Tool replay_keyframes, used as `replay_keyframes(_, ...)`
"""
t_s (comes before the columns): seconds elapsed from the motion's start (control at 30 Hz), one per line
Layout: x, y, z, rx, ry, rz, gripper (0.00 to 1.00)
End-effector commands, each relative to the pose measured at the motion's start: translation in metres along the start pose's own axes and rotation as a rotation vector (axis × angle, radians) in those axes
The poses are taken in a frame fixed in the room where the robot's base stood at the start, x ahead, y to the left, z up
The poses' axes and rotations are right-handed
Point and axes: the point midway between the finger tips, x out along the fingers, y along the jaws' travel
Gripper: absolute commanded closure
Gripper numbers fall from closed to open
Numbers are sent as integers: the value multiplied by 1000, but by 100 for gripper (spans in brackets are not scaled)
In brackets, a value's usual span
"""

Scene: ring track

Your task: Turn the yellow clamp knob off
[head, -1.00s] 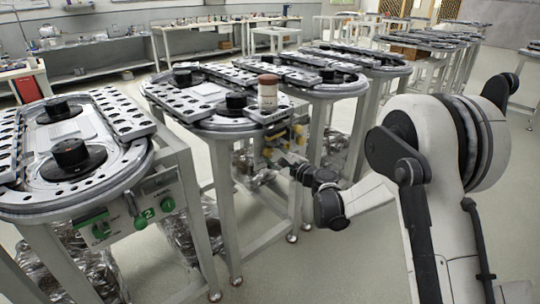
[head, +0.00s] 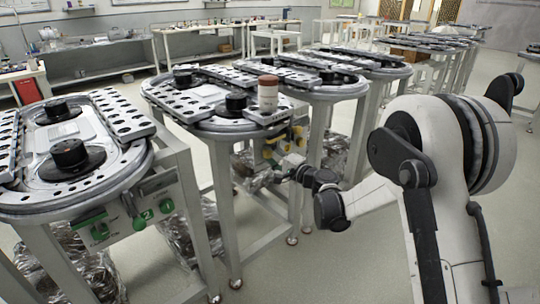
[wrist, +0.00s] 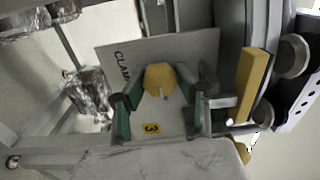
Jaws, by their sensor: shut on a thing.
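The yellow clamp knob (wrist: 160,75) is in the upper middle of the wrist view, on a grey plate (wrist: 205,48) with partly hidden lettering that reads "CLAM". A pale pointer mark shows on the knob's lower side. My gripper (wrist: 158,84) has its green-padded fingers on either side of the knob and is shut on it. In the head view my gripper (head: 286,170) is small, at the front panel under the middle ring-track table (head: 215,128); the fingers' contact is too small to tell there.
A yellow block-like handle (wrist: 252,85) stands right of the knob. A yellow "3" label (wrist: 151,128) shows below it. Other yellow controls (head: 298,131) sit on the same panel. A white jar with a brown lid (head: 268,95) stands on the table above. The front floor is clear.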

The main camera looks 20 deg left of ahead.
Motion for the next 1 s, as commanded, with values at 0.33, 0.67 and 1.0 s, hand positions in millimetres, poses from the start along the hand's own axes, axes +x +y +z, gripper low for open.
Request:
replay_keyframes(0.33,0,0,0,-3,0,0,96)
replay_keyframes(0.67,0,0,0,-2,0,0,50)
replay_keyframes(1.0,-24,0,-1,-2,2,0,50)
